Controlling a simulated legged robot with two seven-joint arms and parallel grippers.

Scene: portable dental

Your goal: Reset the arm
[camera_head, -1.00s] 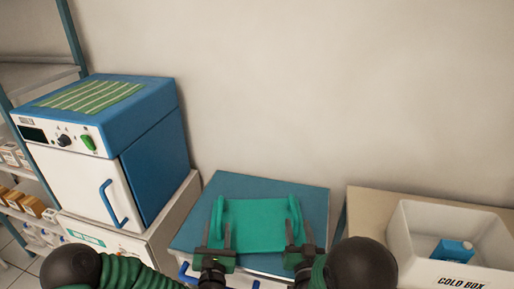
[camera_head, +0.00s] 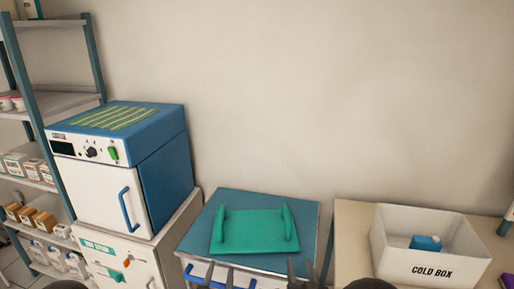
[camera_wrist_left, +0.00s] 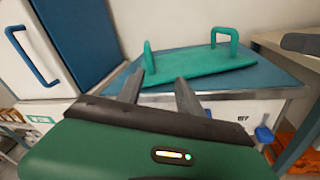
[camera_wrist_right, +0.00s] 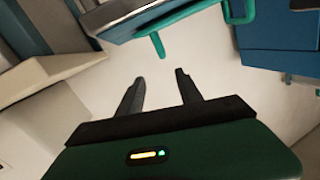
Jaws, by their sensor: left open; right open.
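A green tray (camera_head: 255,232) with two upright handles lies on the blue top of a small cart (camera_head: 236,199). Both grippers are empty and apart from it. My left gripper (camera_head: 219,276) is at the bottom edge of the head view, in front of the cart. In the left wrist view its fingers (camera_wrist_left: 157,88) are spread, with the tray (camera_wrist_left: 200,72) beyond them. My right gripper (camera_head: 301,268) is near the cart's front right corner. In the right wrist view its fingers (camera_wrist_right: 160,78) are spread over empty space, and the tray's handle (camera_wrist_right: 240,10) shows at the top.
A blue and white oven (camera_head: 120,165) stands on a white cabinet at left, beside a stocked shelf rack (camera_head: 62,105). At right a white cold box (camera_head: 432,268) holding a blue carton (camera_head: 426,243) stands on a beige table (camera_head: 352,228). The wall behind is bare.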

